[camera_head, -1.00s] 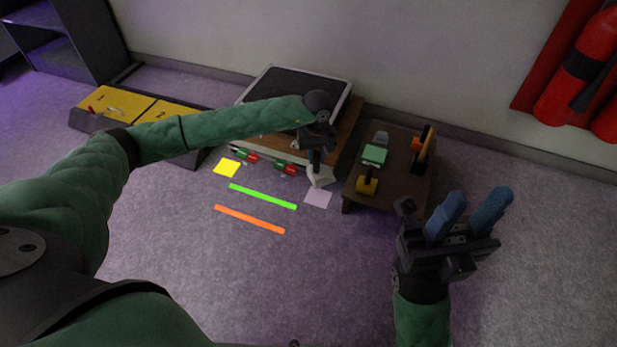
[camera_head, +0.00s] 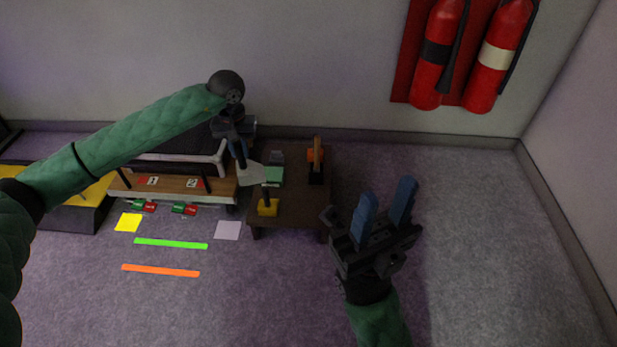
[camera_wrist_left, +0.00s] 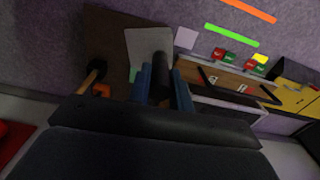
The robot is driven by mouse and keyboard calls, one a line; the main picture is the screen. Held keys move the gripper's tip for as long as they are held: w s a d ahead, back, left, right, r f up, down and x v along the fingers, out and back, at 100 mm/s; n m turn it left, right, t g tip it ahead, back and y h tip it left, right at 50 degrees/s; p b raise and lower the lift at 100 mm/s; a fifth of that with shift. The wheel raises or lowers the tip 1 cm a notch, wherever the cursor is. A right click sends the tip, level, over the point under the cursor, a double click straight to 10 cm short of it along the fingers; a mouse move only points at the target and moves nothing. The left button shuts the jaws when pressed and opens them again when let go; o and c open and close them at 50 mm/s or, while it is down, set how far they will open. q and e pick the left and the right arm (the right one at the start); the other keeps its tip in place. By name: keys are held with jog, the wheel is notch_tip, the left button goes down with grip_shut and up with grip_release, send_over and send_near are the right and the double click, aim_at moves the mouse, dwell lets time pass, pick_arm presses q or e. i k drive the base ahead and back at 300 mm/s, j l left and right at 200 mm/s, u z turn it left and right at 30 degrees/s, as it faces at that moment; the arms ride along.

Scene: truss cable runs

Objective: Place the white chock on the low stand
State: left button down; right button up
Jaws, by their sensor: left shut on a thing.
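The white chock (camera_head: 250,175) is held by my left gripper (camera_head: 241,158), whose blue fingers are shut on its dark handle. The chock also shows in the left wrist view (camera_wrist_left: 147,42), beyond the fingers (camera_wrist_left: 162,88). In the head view it overlaps the left edge of the low dark brown stand (camera_head: 290,206); it appears to be above the stand, but I cannot tell the height or whether it touches. The stand also shows in the left wrist view (camera_wrist_left: 105,35). My right gripper (camera_head: 387,196) is open and empty, to the right of the stand.
The stand carries a green block (camera_head: 273,175), a yellow block with a dark handle (camera_head: 267,207) and an orange-and-black tool (camera_head: 316,160). A wooden platform (camera_head: 170,187) lies left of it. Fire extinguishers (camera_head: 435,60) hang on the wall. Floor at right is clear.

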aim_at(310, 210)
jog(key=i+l, duration=0.1)
jog(key=l, duration=0.45)
jog(key=i+l, duration=0.1)
jog(key=l, duration=1.05)
jog(key=i+l, duration=0.15)
jog(key=l, duration=0.45)
jog(key=j+u, duration=0.05)
